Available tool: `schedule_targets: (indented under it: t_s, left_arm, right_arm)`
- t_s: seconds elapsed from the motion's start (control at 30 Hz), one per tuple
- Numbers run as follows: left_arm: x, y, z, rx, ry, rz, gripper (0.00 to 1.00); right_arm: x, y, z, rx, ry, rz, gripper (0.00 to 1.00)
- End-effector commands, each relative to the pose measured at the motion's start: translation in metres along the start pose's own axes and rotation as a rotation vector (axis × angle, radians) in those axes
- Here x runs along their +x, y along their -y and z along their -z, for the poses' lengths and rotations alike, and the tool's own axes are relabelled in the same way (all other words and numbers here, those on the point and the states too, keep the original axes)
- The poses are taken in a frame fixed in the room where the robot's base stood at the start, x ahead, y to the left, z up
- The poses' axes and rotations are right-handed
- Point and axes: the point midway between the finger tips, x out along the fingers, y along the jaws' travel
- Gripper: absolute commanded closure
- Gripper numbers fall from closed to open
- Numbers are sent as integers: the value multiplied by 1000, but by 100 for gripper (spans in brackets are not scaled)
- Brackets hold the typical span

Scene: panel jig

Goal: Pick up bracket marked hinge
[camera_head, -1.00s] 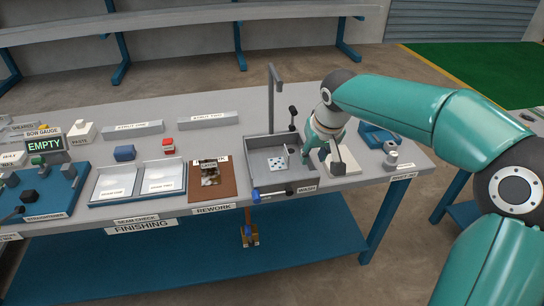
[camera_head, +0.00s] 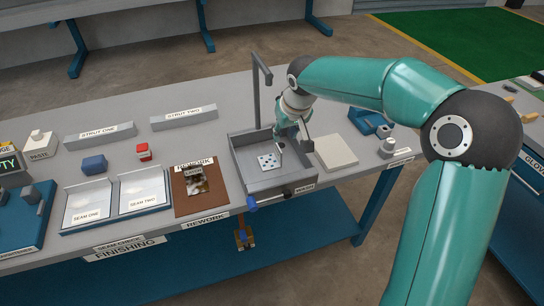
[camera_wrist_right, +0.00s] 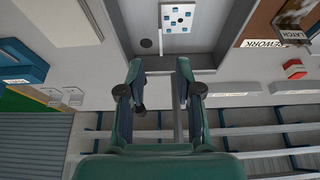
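No part marked hinge can be read in these views. A small piece labelled LATCH lies on the brown rework mat (camera_head: 213,203); its label reads in the right wrist view (camera_wrist_right: 291,14). My right gripper (camera_head: 292,138) is over the right side of the grey wash tray (camera_head: 240,165). In the right wrist view its two fingers (camera_wrist_right: 160,68) are apart with nothing between them. A white plate with blue-grey dots (camera_head: 268,161) lies in the tray, apart from the fingers. My left gripper is not in view.
A tall grey post (camera_head: 257,95) rises behind the tray. A pale board (camera_head: 336,151) and a blue fixture (camera_head: 366,120) stand to its right. Two seam trays (camera_head: 144,190), a red-topped block (camera_head: 143,152) and strut bars (camera_head: 184,118) are on the left.

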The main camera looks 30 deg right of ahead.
Motion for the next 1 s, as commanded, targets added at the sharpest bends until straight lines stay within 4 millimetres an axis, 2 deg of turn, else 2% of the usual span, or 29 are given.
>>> schedule_targets:
  t_s: [0.03, 0.1, 0.23, 0.57, 0.8, 1.0]
  left_arm:
    - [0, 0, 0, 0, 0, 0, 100]
    - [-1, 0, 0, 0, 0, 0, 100]
    - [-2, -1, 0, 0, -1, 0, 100]
    - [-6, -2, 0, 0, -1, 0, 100]
    - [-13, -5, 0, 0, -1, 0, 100]
    - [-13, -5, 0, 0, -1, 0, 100]
  right_arm:
    - [14, 1, -1, -3, 6, 0, 66]
    - [28, 2, 0, -4, 5, 1, 66]
    - [49, 4, 1, -6, 4, 1, 66]
    - [72, 4, 4, -7, 2, 3, 66]
    - [106, 4, 8, -8, 3, 3, 66]
    - [115, 4, 8, -8, 0, 3, 66]
